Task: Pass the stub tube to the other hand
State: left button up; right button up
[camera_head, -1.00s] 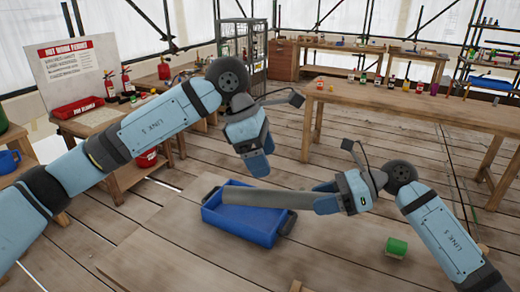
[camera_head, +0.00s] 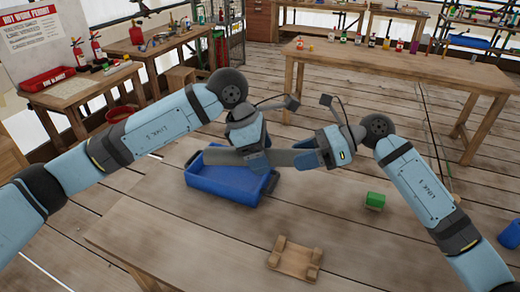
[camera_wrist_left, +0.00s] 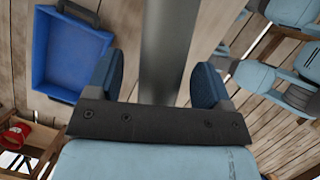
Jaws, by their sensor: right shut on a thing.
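In the left wrist view the tube (camera_wrist_left: 167,45) runs between the two fingers of my left gripper (camera_wrist_left: 158,80).
A blue tray (camera_head: 225,187) lies below the tube. A green block (camera_head: 374,201) is to the right on a wooden surface, with a small wooden cradle (camera_head: 295,260) nearer. A long workbench (camera_head: 380,66) with bottles stands at the back.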

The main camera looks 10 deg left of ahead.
pick_arm(q)
jog(key=c, duration=1.1)
jog(key=shift+c, duration=0.3)
pick_arm(e)
jog(key=o, duration=1.2)
jog(key=v, duration=1.2)
pick_arm(q)
jog(key=shift+r, duration=0.1)
